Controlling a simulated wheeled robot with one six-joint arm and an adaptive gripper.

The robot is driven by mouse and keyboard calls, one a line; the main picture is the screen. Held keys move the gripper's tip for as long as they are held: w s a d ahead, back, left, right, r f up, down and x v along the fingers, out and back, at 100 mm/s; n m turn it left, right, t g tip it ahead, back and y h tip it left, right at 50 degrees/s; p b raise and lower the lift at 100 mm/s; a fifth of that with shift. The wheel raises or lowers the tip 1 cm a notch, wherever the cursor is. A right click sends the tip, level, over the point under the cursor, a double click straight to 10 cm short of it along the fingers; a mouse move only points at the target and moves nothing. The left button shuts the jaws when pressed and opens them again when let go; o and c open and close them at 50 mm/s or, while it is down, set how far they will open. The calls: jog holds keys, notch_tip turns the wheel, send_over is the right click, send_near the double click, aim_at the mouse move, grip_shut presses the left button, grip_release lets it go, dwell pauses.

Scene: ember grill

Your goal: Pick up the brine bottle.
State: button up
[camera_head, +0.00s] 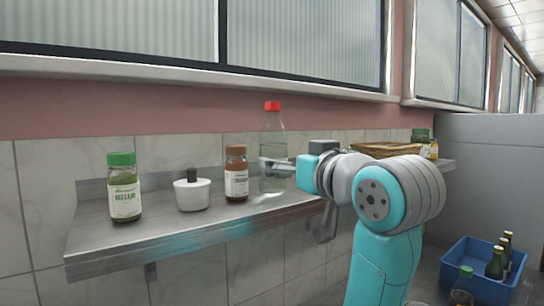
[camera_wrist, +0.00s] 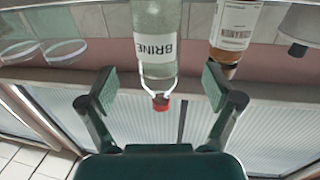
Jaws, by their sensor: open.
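The brine bottle (camera_head: 272,140) is a clear, pale bottle with a red cap, standing upright on the steel shelf near its back. In the wrist view, which is upside down, the brine bottle (camera_wrist: 157,25) shows its "BRINE" label and its red cap points downward. My gripper (camera_wrist: 158,84) is open and empty, with one finger on each side of the bottle's line and gaps on both sides. In the head view my gripper (camera_head: 277,164) overlaps the bottle's middle and hides part of it. No contact is visible.
A brown bottle (camera_head: 236,175) stands just left of the brine bottle. Further left are a white pot (camera_head: 192,195) and a green-lidded jar (camera_head: 124,190). Glass containers (camera_wrist: 64,50) show left in the wrist view. A blue crate (camera_head: 480,285) with bottles sits lower right.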

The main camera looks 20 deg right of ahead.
jog(key=shift+w+a+f, duration=0.1)
jog(key=shift+w+a, duration=0.1)
jog(key=shift+w, duration=1.25)
jog(key=shift+w+a+f, duration=0.1)
jog(key=shift+w+a, duration=0.05)
jog(key=shift+w, duration=1.25)
jog(key=shift+c, duration=0.2)
jog(key=shift+r, duration=0.1)
jog(key=c, duration=1)
